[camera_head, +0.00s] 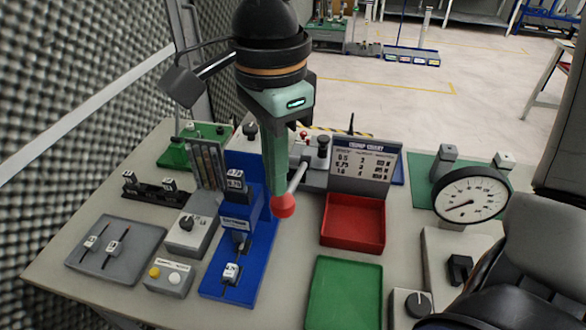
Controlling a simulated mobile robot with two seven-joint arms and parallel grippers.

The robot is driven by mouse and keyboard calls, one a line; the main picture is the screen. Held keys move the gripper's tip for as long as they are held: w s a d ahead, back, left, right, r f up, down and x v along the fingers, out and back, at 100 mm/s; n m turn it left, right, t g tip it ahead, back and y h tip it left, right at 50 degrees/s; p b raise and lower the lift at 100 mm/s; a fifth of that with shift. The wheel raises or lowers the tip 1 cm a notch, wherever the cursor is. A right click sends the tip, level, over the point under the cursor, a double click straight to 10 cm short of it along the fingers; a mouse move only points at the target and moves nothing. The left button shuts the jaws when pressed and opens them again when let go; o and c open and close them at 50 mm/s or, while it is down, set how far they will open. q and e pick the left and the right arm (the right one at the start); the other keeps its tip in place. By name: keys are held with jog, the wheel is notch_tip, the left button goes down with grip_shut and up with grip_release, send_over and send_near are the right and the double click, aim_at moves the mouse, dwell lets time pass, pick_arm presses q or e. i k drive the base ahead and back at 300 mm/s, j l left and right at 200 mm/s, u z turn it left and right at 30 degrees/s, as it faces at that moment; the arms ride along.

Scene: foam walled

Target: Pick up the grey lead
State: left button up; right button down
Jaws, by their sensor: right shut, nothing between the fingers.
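Two short leads with white tags lie side by side on a grey tray (75,262) at the left of the bench. The left lead (91,242) looks grey; the right lead (114,244) has a reddish end. Their colours are hard to tell at this size. My right gripper (276,190) hangs over the middle of the bench, pointing down, well to the right of the leads. Its fingers are shut and empty. It overlaps the blue device and the red-knobbed lever in the picture. My left gripper is not in view.
A blue crimping device (226,278) stands mid-bench beside a lever with a red knob (283,205). A button box (168,277) and a knob box (192,232) stand near the tray. Red (352,242) and green (343,300) trays and a round gauge (470,196) are right.

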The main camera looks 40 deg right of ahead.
aim_at(232, 271)
jog(key=k+j, duration=0.75)
jog(key=k, duration=0.1)
